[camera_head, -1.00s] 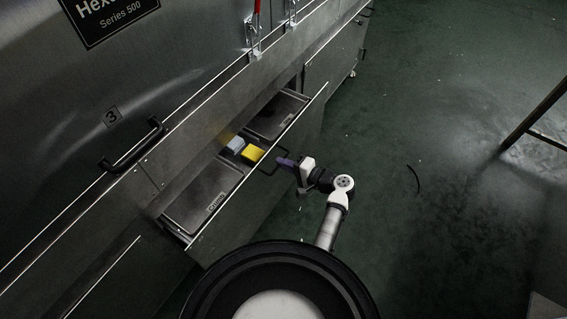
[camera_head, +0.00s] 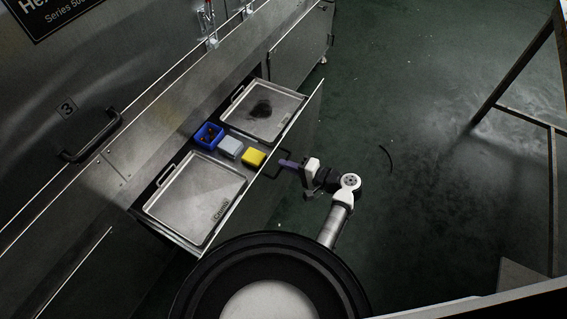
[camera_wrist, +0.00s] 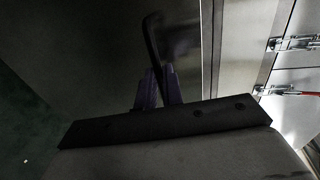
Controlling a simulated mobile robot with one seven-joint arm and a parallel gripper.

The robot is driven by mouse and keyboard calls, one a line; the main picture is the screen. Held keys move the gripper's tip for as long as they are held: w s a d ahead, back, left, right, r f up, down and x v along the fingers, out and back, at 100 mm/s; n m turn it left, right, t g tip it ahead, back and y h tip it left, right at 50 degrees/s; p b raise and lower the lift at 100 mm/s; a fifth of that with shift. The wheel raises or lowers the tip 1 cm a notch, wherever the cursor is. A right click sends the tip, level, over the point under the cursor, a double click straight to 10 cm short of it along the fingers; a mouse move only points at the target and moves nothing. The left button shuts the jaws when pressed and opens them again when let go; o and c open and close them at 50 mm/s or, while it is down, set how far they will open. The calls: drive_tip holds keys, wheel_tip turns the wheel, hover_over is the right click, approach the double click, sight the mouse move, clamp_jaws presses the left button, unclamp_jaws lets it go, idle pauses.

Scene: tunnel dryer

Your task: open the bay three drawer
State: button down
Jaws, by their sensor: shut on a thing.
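The bay three drawer (camera_head: 262,205) stands well out from the steel dryer in the head view, below the panel marked 3. It holds two metal trays (camera_head: 195,196) (camera_head: 262,112), a blue bin (camera_head: 208,135) with small dark items, a grey-white block (camera_head: 229,147) and a yellow block (camera_head: 253,157). My gripper (camera_head: 287,165) is at the dark handle (camera_head: 272,168) on the drawer's front, shut on it. In the wrist view the purple fingers (camera_wrist: 158,90) close around the dark handle bar (camera_wrist: 151,40).
Another black handle (camera_head: 92,135) is on the dryer panel above the drawer. Red-handled latches (camera_head: 209,20) are at the upper edge. Green floor (camera_head: 420,110) is open to the right, with a metal frame (camera_head: 518,60) at far right.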

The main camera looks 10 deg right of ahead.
drive_tip(key=shift+d, duration=0.1)
drive_tip(key=c, duration=1.5)
unclamp_jaws()
drive_tip(key=shift+c, duration=0.2)
drive_tip(key=b+v, duration=0.1)
drive_tip(key=v, duration=1.2)
drive_tip(key=shift+s+d, duration=0.25)
drive_tip(key=shift+d, duration=0.05)
drive_tip(key=shift+r, duration=0.1)
